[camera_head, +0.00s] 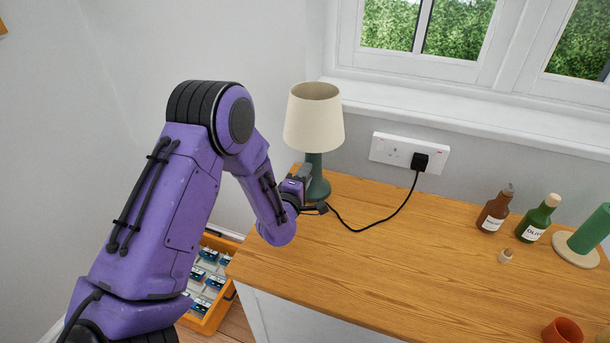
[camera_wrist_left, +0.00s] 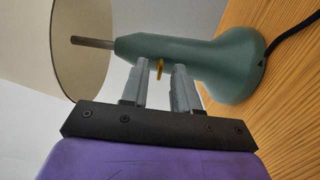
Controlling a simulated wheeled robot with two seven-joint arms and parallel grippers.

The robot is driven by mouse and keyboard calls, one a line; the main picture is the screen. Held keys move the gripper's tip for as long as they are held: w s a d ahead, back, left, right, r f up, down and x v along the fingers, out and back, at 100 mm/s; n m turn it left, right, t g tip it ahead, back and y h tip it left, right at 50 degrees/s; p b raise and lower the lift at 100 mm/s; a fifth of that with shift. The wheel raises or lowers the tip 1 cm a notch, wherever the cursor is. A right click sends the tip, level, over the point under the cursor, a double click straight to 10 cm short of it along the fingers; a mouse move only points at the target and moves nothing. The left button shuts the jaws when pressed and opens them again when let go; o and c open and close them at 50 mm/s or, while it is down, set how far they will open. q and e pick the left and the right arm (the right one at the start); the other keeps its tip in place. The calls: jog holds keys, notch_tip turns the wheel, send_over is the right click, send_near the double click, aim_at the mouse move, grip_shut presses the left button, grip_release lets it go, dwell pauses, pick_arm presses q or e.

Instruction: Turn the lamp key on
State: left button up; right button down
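The lamp has a cream shade (camera_head: 314,120) and a green stem and base (camera_head: 319,180). It stands upright at the back left of the wooden top. In the left wrist view the green lamp body (camera_wrist_left: 215,62) lies sideways across the picture. The small brass lamp key (camera_wrist_left: 160,66) sticks out of the body. My left gripper (camera_head: 303,176) is beside the lamp's lower part. In the left wrist view my left gripper (camera_wrist_left: 165,70) has its two grey fingers apart, one on each side of the key, with gaps visible. My right gripper is in neither view.
A white wall socket (camera_head: 390,148) holds a black plug (camera_head: 420,161), whose cord (camera_head: 380,227) runs over the wooden top (camera_head: 360,275) to the lamp. Brown (camera_head: 494,211) and green (camera_head: 538,220) bottles stand right. An orange crate (camera_head: 208,285) is below left. The middle is mostly clear.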

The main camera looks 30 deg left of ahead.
pick_arm(q)
grip_shut()
jog(key=m+b, duration=0.2)
jog(key=m, duration=1.5)
jog(key=shift+f+m+b, duration=0.1)
jog(key=shift+m+b, duration=0.25)
jog(key=shift+m, duration=0.05)
dwell(0.3)
grip_release()
